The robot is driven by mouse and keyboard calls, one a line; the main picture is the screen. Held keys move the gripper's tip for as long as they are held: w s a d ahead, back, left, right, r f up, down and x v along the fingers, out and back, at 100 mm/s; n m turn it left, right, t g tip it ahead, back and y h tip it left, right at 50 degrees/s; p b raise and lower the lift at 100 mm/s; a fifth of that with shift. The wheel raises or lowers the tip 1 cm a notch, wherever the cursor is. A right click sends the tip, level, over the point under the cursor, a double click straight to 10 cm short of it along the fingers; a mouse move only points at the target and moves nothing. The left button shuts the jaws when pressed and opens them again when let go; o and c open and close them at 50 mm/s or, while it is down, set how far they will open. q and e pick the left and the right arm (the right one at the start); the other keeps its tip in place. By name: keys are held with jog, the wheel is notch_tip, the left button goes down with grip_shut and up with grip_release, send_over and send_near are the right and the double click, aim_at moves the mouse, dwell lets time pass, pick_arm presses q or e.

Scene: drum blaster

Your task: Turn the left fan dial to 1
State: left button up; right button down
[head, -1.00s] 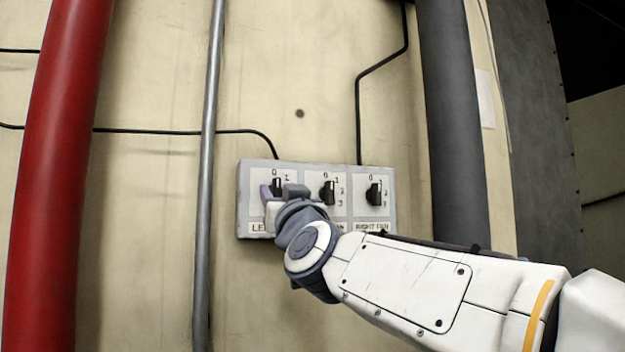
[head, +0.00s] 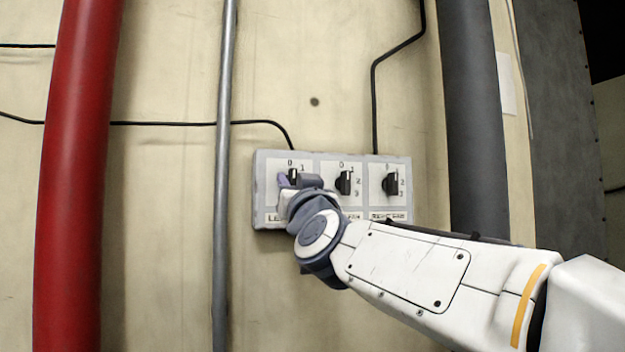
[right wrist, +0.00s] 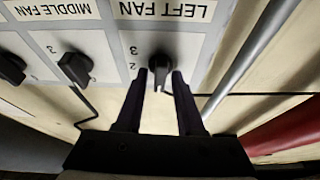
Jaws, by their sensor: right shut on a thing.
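The left fan dial (head: 293,175) is a small black knob on the left panel of a grey control box (head: 262,160). In the head view it stands roughly upright near the marks 0 and 1. My right gripper (head: 299,180) is shut on it and hides its lower part and some of the marks. In the right wrist view, which is upside down, the dial (right wrist: 160,64) sits between the two dark fingertips (right wrist: 162,74) below the "LEFT FAN" label (right wrist: 165,10). Its exact setting is hard to tell. My left gripper is not in view.
The middle fan dial (head: 344,182) and right fan dial (head: 390,184) sit close to the right on the same box. A thin grey pipe (head: 222,200) runs just left of the box. A red pipe (head: 75,180) and a thick dark pipe (head: 475,120) stand farther out.

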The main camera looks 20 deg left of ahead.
jog(key=m+h+p, duration=0.1)
jog(key=m, duration=0.1)
jog(key=m+t+h+p, duration=0.1)
jog(key=m+p, duration=0.1)
jog(key=m, duration=0.1)
jog(key=shift+a+r, duration=0.1)
jog(key=shift+r, duration=0.1)
jog(key=shift+f+m+h+p, duration=0.1)
jog(key=shift+m+h+p, duration=1.1)
jog(key=shift+m, duration=1.2)
jog(key=shift+m+h, duration=0.3)
jog(key=shift+h, duration=0.1)
jog(key=c, duration=0.8)
grip_release()
jog(key=shift+c, duration=0.2)
jog(key=b+v, duration=0.6)
jog(key=v, duration=0.4)
jog(key=shift+f, duration=0.3)
